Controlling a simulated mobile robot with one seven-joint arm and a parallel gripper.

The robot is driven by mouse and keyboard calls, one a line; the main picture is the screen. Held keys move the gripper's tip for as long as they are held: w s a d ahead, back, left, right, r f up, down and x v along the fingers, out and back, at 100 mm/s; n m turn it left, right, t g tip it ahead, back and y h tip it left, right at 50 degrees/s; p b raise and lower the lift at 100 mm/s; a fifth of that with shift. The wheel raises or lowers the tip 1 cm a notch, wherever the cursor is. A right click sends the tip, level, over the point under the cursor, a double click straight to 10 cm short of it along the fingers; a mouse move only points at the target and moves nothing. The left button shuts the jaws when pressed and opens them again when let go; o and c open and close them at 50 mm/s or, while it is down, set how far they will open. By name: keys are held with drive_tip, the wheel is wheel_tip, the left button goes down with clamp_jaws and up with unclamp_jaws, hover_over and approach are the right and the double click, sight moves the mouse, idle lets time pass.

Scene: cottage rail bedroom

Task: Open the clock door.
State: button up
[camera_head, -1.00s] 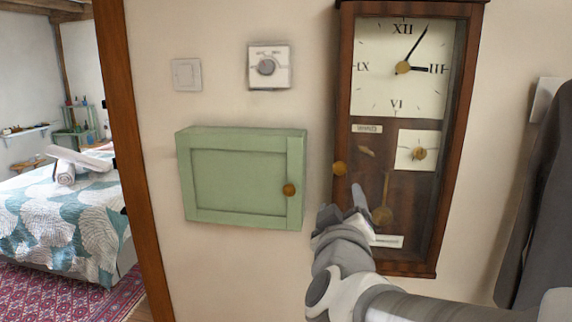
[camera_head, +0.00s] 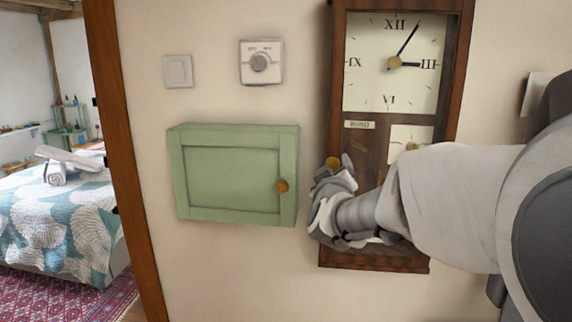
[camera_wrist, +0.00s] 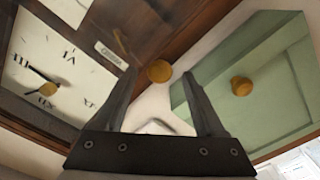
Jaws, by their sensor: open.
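The wall clock (camera_head: 455,70) is a tall dark-wood case with a glazed front, and its door looks closed. Its round brass knob (camera_head: 333,162) is on the left side of the frame. My gripper (camera_head: 328,182) is at this knob, just below it in the head view. In the wrist view my gripper (camera_wrist: 159,78) is open, and the clock knob (camera_wrist: 159,71) appears between its two fingertips. I cannot tell whether either finger touches it. The clock face (camera_wrist: 45,65) is seen there upside down. My arm hides the clock's lower right part.
A green wall cabinet (camera_head: 230,172) with its own brass knob (camera_head: 282,186) hangs close left of the clock. A dial (camera_head: 261,62) and a switch (camera_head: 178,71) are above it. A wooden post (camera_head: 122,150) stands left.

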sight(333, 165)
drive_tip(key=shift+w+d, duration=0.2)
drive_tip(key=shift+w, duration=0.65)
drive_tip(key=shift+w+d, duration=0.15)
drive_tip(key=shift+w, duration=0.65)
clamp_jaws()
